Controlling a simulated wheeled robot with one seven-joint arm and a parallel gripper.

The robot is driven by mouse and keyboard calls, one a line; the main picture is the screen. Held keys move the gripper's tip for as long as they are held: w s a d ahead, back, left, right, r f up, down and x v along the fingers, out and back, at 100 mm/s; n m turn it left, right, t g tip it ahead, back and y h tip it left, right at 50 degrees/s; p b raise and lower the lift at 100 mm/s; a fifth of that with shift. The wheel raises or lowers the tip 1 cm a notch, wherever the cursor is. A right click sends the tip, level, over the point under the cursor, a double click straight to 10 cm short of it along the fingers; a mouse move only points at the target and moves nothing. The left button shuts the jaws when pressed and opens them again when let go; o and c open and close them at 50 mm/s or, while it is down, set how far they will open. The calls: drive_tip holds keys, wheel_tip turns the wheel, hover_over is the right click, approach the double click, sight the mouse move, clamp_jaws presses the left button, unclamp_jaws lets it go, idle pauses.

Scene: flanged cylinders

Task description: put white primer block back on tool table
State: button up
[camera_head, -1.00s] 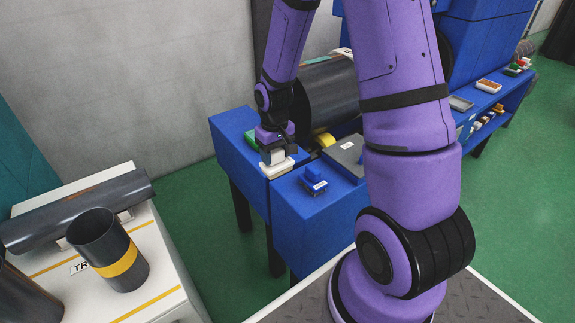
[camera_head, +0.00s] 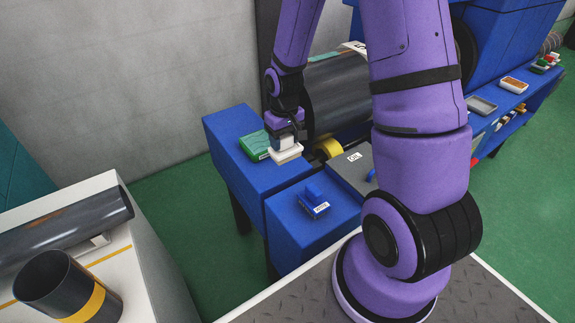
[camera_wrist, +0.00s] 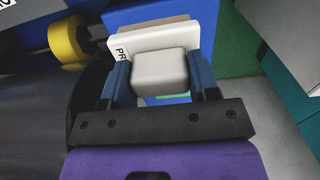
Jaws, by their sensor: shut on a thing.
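My gripper (camera_head: 284,137) is shut on the white primer block (camera_head: 286,153), which has a pale grip on a white base. In the wrist view the block's pale grip (camera_wrist: 159,68) sits between the two blue fingers, and its white base shows part of a label starting "PR". The block is over the blue stand beside the dark cylinder; I cannot tell whether it touches the surface. The tool table (camera_head: 522,112) is the long blue bench at the right, with trays and small tools on it.
A green block (camera_head: 254,145) lies on the blue stand, and a blue block (camera_head: 314,196) sits on the nearer blue box. A large dark cylinder (camera_head: 338,92) and a yellow roller (camera_head: 328,149) are close to my gripper. A white table (camera_head: 150,240) with cylinders stands at left.

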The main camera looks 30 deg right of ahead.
sight(285, 136)
wheel_tip(285, 136, down, 9)
drive_tip(key=shift+r, duration=0.1)
idle(0.4)
drive_tip(key=o, duration=0.8)
drive_tip(key=shift+f, duration=0.2)
drive_tip(key=shift+o, duration=0.2)
wheel_tip(285, 136, up, 13)
drive_tip(key=shift+f, duration=0.1)
drive_tip(key=s+a+r+t, duration=0.2)
drive_tip(key=s+a+r, duration=0.1)
drive_tip(key=s+r, duration=0.8)
drive_tip(key=s+a+r+t, duration=0.2)
drive_tip(key=s+r, duration=0.8)
drive_tip(key=r, duration=0.7)
drive_tip(key=shift+s+a+t, duration=0.4)
drive_tip(key=shift+t, duration=0.2)
